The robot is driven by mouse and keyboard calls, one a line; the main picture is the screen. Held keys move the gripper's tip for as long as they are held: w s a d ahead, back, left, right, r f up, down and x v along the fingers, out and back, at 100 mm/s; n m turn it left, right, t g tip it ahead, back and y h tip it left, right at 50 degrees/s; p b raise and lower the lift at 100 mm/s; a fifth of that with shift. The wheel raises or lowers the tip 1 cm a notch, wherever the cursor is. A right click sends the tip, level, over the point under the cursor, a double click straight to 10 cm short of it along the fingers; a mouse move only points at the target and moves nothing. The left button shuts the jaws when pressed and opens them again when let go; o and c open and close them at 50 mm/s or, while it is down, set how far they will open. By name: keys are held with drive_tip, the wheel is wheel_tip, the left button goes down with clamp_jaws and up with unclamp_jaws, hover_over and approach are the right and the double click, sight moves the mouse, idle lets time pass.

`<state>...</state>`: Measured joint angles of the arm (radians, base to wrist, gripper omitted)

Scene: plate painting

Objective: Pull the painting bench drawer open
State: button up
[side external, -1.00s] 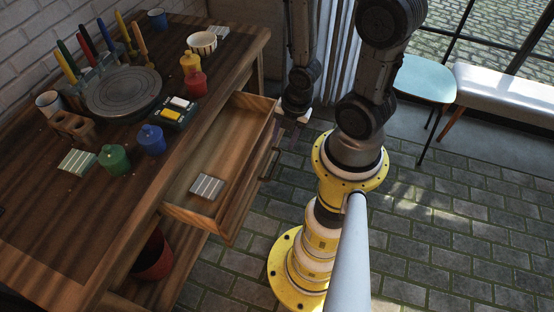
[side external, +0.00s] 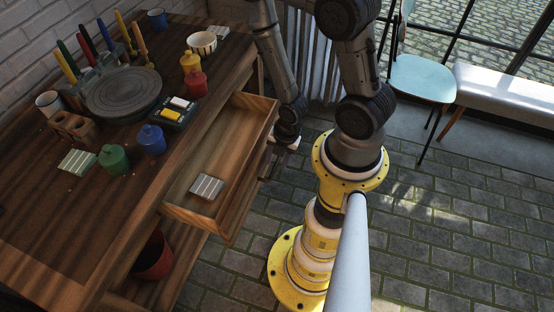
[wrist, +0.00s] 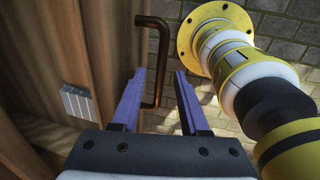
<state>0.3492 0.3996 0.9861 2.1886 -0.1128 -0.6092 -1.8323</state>
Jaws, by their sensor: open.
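The painting bench drawer (side external: 230,135) is pulled out of the wooden bench, its inside showing. A pale striped block (side external: 207,187) lies in it and also shows in the wrist view (wrist: 76,102). The dark bar handle (wrist: 156,60) stands out from the drawer front in the wrist view. My gripper (wrist: 160,75) is open, its two purple fingers apart. In the wrist view, the handle's lower part appears between the fingers; contact cannot be told. In the side view, my wrist is just beyond the drawer front, with the fingers largely hidden.
The bench top (side external: 60,215) carries a round turntable (side external: 122,92), paint pots, brushes and cups. A red bin (side external: 155,258) stands under the bench. A blue chair (side external: 422,78) and a pale bench seat (side external: 505,88) stand at the right. The paved floor between is clear.

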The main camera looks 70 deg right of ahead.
drive_tip(key=shift+c, duration=0.2)
clamp_jaws()
idle(1.1)
drive_tip(key=shift+s, duration=0.1)
